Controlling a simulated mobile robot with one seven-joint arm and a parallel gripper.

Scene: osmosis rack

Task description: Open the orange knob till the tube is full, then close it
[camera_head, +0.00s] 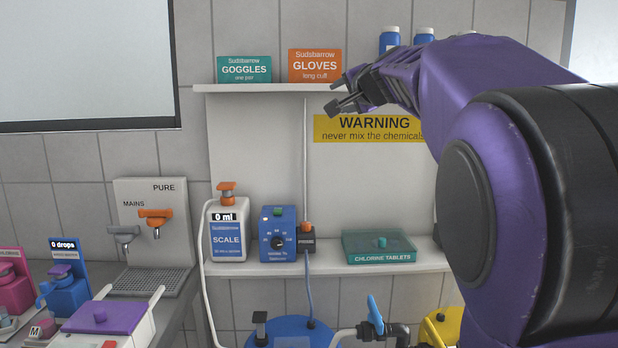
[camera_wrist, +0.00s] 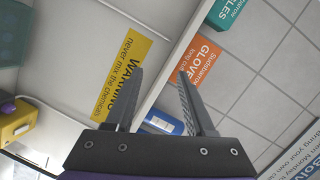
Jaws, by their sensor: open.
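Several orange parts show in the head view, and I cannot tell for sure which is the orange knob. An orange knob (camera_head: 227,190) tops the white SCALE bottle (camera_head: 228,232), whose display reads 0 ml. An orange tap (camera_head: 156,219) is on the PURE side of the sink panel. A small orange piece (camera_head: 306,227) sits at the foot of a thin upright tube (camera_head: 305,150), beside the blue dial box (camera_head: 278,238). The tube's fill level is too small to tell. My gripper (camera_head: 340,104) is open and empty, high before the WARNING sign; its fingers show in the wrist view (camera_wrist: 162,76).
The upper shelf (camera_head: 255,88) holds a GOGGLES box (camera_head: 244,69), a GLOVES box (camera_head: 315,65) and blue bottles. A teal CHLORINE TABLETS box (camera_head: 379,248) sits on the lower shelf. A white hose (camera_head: 203,270) hangs left of the SCALE bottle. A blue-handled valve (camera_head: 375,315) stands below.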

